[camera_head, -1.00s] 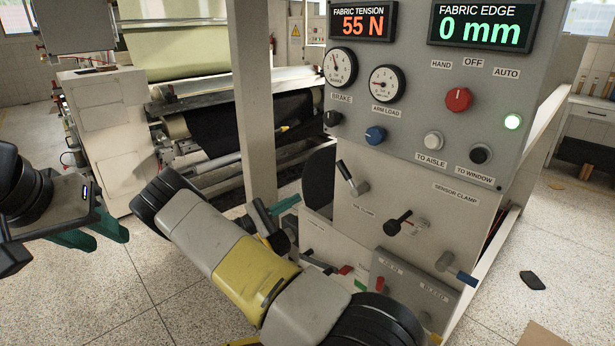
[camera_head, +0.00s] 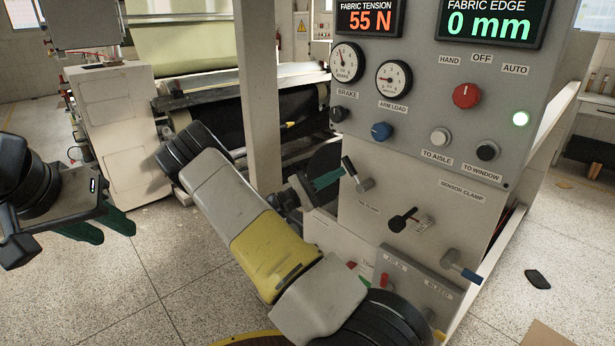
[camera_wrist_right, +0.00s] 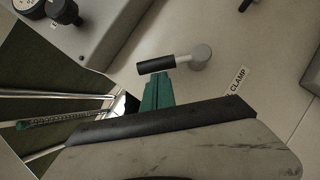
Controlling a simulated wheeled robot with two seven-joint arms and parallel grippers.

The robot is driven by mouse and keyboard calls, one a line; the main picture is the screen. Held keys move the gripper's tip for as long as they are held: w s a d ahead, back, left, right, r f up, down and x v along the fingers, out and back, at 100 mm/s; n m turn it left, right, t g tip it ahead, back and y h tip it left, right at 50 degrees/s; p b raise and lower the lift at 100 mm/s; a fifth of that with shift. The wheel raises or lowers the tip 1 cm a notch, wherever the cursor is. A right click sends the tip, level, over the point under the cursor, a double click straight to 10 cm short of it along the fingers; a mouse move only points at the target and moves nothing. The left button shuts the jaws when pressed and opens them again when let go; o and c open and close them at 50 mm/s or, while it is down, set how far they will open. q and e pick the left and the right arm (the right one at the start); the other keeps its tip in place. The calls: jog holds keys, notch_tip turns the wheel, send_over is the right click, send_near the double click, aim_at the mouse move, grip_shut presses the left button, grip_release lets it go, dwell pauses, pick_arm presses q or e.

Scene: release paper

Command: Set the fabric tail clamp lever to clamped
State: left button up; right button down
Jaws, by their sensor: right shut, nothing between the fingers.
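The fabric tail clamp lever (camera_head: 349,168) has a black handle on a grey hub, on the pale panel under the gauges. The handle tilts up and left of the hub in the head view. It also shows in the right wrist view (camera_wrist_right: 156,65), above part of a "CLAMP" label. My right gripper (camera_head: 340,174) is shut and empty, its green fingertips close beside the handle. In the wrist view the fingertips (camera_wrist_right: 158,78) lie just below the handle; I cannot tell if they touch. My left gripper (camera_head: 115,232) is open and empty, at the far left, away from the panel.
A second black lever (camera_head: 402,220) sits lower right, near the sensor clamp label (camera_head: 462,191). A blue-handled lever (camera_head: 462,266) is further right. Knobs and the red selector (camera_head: 466,96) are above. A pale post (camera_head: 264,100) stands left of the panel. Open floor lies at left.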

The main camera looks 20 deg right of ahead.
aim_at(347, 164)
jog(key=shift+s+d+r+m+g, duration=0.1)
jog(key=shift+s+r+m+g, duration=0.1)
jog(key=shift+r+m+g, duration=0.45)
dwell(0.3)
jog(key=m, duration=0.1)
jog(key=r+m+y, duration=0.1)
jog(key=s+m+y, duration=0.1)
jog(key=m, duration=0.1)
jog(key=shift+d+r+g, duration=0.2)
jog(key=shift+r+g, duration=0.1)
jog(key=shift+g, duration=0.05)
jog(key=s+r+m+y, duration=0.1)
jog(key=m, duration=0.1)
jog(key=s+d+r+m+y, duration=0.1)
jog(key=m+y, duration=0.1)
jog(key=shift+s+g, duration=0.1)
jog(key=shift+g, duration=0.2)
jog(key=s+d+m+t+y, duration=0.2)
jog(key=s+m+y, duration=0.1)
jog(key=s+m, duration=0.2)
jog(key=shift+s+d+r+m+t+y, duration=0.2)
jog(key=shift+s+m+t+y, duration=0.15)
jog(key=shift+m, duration=0.2)
jog(key=shift+s, duration=0.1)
